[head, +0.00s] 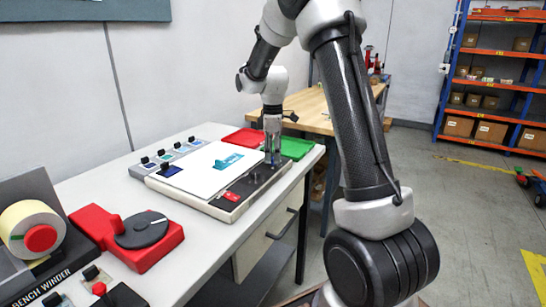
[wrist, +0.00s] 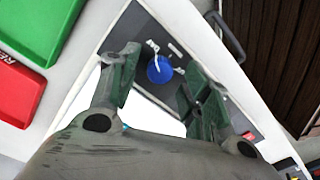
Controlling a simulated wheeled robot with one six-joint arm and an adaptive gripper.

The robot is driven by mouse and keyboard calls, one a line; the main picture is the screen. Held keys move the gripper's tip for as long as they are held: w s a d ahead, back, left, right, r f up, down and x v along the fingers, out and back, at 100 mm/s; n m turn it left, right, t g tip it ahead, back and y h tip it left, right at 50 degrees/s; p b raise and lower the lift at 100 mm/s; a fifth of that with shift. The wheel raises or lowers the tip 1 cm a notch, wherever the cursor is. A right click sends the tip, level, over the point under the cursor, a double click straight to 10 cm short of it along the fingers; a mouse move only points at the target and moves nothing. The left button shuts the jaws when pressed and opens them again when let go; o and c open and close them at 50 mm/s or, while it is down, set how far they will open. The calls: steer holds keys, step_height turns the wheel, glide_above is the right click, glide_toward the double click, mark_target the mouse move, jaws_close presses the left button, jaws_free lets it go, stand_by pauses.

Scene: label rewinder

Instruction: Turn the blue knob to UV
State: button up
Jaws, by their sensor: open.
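The blue knob (wrist: 160,69) shows in the wrist view as a round knob on a dark panel strip, with a pale line across it. In the head view my gripper (head: 272,158) points down over the far end of the dark strip (head: 251,187) of the white-topped machine (head: 205,172). The knob is not clearly visible there.
A red tray (head: 244,137) and a green tray (head: 297,148) lie beyond the machine. A red button (head: 232,196) is on the strip nearer me. A red unit with a dark disc (head: 140,231) and a bench winder (head: 32,240) stand on the near left of the bench.

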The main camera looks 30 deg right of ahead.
steer(key=shift+f, duration=0.7)
steer(key=c, duration=1.1)
steer(key=shift+o, duration=0.2)
